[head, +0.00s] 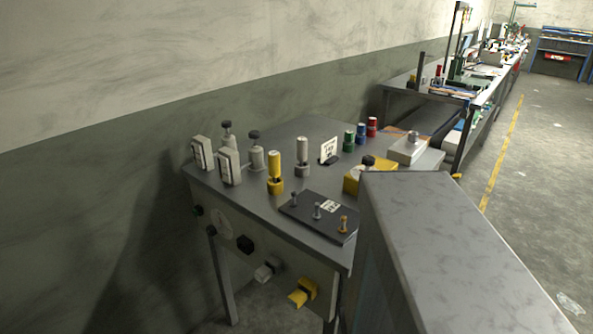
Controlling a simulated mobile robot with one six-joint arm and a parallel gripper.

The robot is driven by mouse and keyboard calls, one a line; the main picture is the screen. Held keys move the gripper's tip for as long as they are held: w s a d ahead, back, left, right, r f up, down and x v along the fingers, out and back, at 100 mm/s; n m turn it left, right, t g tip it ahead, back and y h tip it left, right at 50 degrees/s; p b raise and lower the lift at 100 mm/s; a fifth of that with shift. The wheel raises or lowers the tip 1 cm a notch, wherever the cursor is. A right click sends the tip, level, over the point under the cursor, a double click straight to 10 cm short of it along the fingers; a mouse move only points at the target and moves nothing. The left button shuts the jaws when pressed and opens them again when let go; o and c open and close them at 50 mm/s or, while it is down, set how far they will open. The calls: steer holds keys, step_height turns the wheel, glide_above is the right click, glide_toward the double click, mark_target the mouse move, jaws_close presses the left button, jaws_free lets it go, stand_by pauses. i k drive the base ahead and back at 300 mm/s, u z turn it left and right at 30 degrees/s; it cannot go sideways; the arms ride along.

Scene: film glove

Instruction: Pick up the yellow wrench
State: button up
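I cannot make out a yellow wrench for certain. Several yellow things show at the grey metal table (318,128). A yellow cylinder (275,168) stands upright on a yellow base near the table's front left. A yellow block (358,178) with a black knob sits at the right, partly hidden by a grey block. A yellow and black part (302,293) sticks out low at the table's front side. My gripper is not in view.
The large grey block (450,235) fills the right foreground and hides the table's right front. A black plate (310,218) with upright pins, grey cylinders (302,157) and meters (203,152) crowd the tabletop. A long workbench (430,88) stands behind. The floor (545,160) at right is mostly open.

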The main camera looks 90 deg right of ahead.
mark_target(273, 157)
steer(key=z, duration=0.05)
steer(key=k, duration=1.25)
steer(key=u, duration=0.35)
